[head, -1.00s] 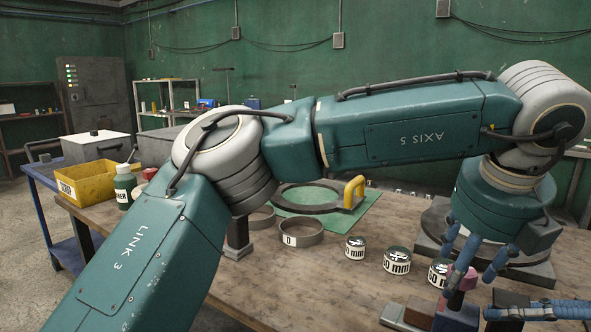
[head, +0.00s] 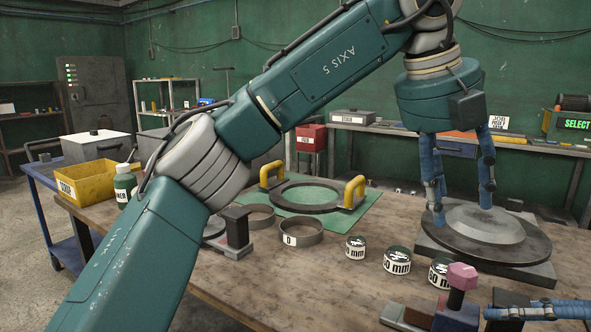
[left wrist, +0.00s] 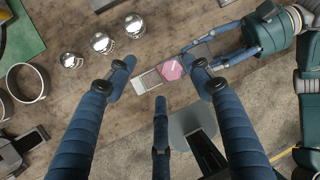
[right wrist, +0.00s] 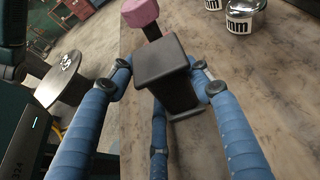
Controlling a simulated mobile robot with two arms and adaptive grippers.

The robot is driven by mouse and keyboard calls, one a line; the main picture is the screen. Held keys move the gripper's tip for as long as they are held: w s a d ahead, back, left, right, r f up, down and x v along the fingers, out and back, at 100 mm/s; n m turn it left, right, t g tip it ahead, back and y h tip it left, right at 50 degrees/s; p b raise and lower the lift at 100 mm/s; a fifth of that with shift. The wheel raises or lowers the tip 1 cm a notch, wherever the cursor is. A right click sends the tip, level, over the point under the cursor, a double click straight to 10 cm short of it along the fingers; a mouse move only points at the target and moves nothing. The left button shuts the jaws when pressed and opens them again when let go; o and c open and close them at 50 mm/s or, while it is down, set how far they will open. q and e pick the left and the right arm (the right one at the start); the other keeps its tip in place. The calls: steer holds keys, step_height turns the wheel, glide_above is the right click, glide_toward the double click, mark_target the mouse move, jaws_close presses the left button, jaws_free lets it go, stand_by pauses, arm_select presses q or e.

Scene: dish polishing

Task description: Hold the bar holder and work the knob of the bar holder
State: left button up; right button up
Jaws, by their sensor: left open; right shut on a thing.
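The bar holder (head: 457,317) stands at the front right of the wooden table, a dark block with a pink hexagonal knob (head: 461,276) on top. My right gripper (head: 487,318) comes in from the right and is shut on the bar holder's dark block; the right wrist view shows its fingers on both sides of the block (right wrist: 160,75), with the knob (right wrist: 140,12) beyond. My left gripper (head: 462,215) is open and empty, raised behind the knob over the round plate. In the left wrist view the knob (left wrist: 172,70) shows between and beyond its open fingers.
Rings (head: 302,233), a green mat (head: 370,205) with a yellow-handled ring (head: 311,196) and a dark stand (head: 237,230) lie farther left.

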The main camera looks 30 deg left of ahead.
arm_select(q)
steer(key=w+a+f+t+h, duration=0.1)
steer(key=w+a, duration=0.2)
steer(key=a, duration=0.8)
steer(key=w+a+f+t+h, duration=0.1)
steer(key=w+a+t, duration=0.1)
steer(key=a, duration=0.9)
steer(key=w+a+f+t+h, duration=0.1)
steer(key=w+a, duration=0.3)
steer(key=a, duration=0.7)
steer(key=shift+f+t+h, duration=0.3)
steer(key=shift+f+h, duration=0.1)
steer(key=shift+f, duration=0.2)
steer(key=shift+d, duration=0.15)
steer(key=m+g+y, duration=0.2)
steer(key=m+g, duration=0.5)
steer(key=m, duration=0.6)
glide_toward(464, 270)
steer(key=x, duration=0.9)
